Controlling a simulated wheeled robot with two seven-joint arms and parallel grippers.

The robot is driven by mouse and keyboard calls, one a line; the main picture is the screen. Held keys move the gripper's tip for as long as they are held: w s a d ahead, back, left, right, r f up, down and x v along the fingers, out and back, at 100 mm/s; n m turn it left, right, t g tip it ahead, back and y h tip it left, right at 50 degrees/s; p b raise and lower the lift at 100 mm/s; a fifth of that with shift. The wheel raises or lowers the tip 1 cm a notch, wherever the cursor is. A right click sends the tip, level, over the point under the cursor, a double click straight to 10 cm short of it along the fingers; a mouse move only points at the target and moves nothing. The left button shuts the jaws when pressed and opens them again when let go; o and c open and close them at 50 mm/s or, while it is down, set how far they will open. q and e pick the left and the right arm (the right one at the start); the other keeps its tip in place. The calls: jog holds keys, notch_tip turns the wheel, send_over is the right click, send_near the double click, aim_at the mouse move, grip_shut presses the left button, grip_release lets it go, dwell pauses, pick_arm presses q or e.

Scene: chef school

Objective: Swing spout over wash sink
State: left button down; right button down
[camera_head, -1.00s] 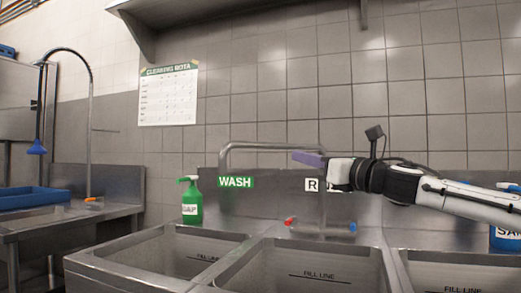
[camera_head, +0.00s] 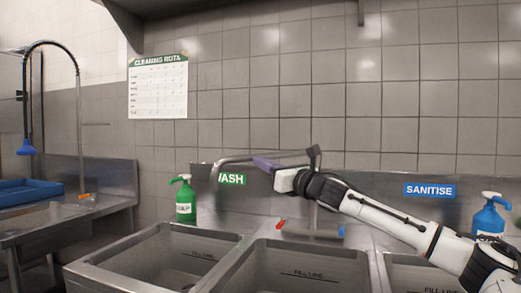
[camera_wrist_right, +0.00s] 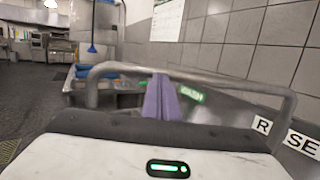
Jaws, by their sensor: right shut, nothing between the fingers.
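The metal spout (camera_head: 238,159) of the faucet reaches left from behind my right arm in the head view. Its down-turned end overlaps the first letter of the WASH sign (camera_head: 234,179), behind the wash sink (camera_head: 165,250). My right gripper (camera_head: 265,164), with purple fingers, is shut and empty close to the spout. In the right wrist view the purple fingers (camera_wrist_right: 162,100) stand upright against the spout tube (camera_wrist_right: 215,76); whether they touch it I cannot tell. The faucet's riser is partly hidden by my arm. My left gripper is not in view.
A green soap bottle (camera_head: 186,203) stands behind the wash sink and a blue bottle (camera_head: 489,220) stands at the right by the SANITISE sign (camera_head: 430,191). Red (camera_head: 280,224) and blue (camera_head: 341,232) tap handles sit below my right arm. The middle basin (camera_head: 300,246) is empty.

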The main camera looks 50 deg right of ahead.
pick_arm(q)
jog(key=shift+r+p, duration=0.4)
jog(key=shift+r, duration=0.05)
pick_arm(e)
jog(key=shift+w, duration=0.5)
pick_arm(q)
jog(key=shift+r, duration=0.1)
pick_arm(e)
jog(key=shift+r, duration=0.1)
